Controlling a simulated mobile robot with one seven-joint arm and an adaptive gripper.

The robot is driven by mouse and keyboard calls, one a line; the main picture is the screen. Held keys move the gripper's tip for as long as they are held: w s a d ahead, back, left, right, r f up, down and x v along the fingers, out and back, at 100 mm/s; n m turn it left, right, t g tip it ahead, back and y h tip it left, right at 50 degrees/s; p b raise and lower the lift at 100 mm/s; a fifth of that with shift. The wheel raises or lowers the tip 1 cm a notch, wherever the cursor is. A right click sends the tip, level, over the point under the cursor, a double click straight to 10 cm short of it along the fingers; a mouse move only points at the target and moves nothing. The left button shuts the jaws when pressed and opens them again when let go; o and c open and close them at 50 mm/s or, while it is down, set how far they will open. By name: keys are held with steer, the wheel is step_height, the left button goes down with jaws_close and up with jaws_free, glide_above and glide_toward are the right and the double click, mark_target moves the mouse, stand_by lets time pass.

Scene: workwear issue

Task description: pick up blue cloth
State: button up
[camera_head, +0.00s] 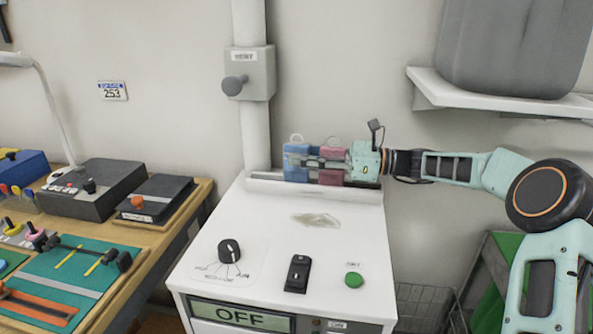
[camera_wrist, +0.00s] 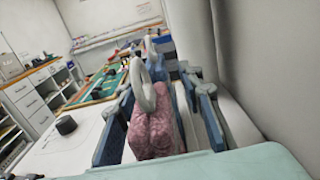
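In the head view a blue cloth (camera_head: 295,172) with a pale loop on top stands at the back of the white cabinet. A pink cloth (camera_head: 332,178), also with a loop, stands just right of it. My gripper (camera_head: 300,160) reaches in from the right, its fingers level across the pink cloth and overlapping the blue one. In the wrist view the pink cloth (camera_wrist: 155,135) and its white ring fill the space between my two spread fingers, nearest the palm. The blue cloth is mostly hidden behind it. Whether the fingertips touch the blue cloth is unclear.
The white cabinet (camera_head: 290,215) has a knob (camera_head: 229,251), a black switch (camera_head: 298,273) and a green button (camera_head: 353,279). A pale crumpled patch lies mid-top. A vertical pipe (camera_head: 252,120) rises behind. A wooden bench with tools is left; a shelf (camera_head: 480,97) is upper right.

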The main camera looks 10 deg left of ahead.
jaws_close()
steer(key=shift+r, duration=0.4)
steer(key=r, duration=0.2)
steer(key=r+p, duration=0.1)
steer(key=r, duration=0.3)
steer(key=shift+s+r+p, duration=0.2)
steer(key=shift+s+p, duration=0.1)
steer(key=shift+p, duration=0.1)
steer(key=s+d+p, duration=0.1)
steer(key=s, duration=1.6)
steer(key=shift+s, duration=0.25)
